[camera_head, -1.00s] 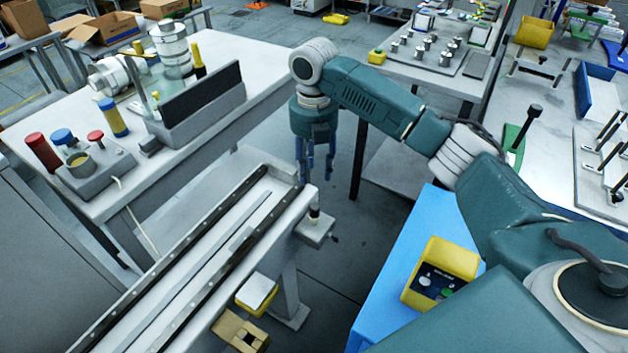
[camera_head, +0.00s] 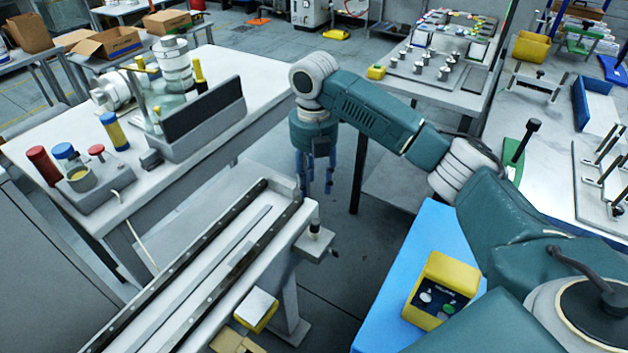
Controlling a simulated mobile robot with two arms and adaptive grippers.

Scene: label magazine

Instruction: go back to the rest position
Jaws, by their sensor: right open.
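My right arm comes in from the right in the head view and bends downward at its end. My right gripper (camera_head: 316,185) points down with its blue fingers apart and nothing between them. It hangs over the gap between the rail conveyor (camera_head: 215,262) and the table at the back right, beyond the conveyor's far end. My left gripper does not show.
A white table (camera_head: 235,75) at the left bears a button box (camera_head: 95,178), a dark upright plate (camera_head: 205,110) and several cylinders. A blue surface (camera_head: 400,270) with a yellow control box (camera_head: 441,290) lies below my right arm. Another table (camera_head: 470,85) stands at the back.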

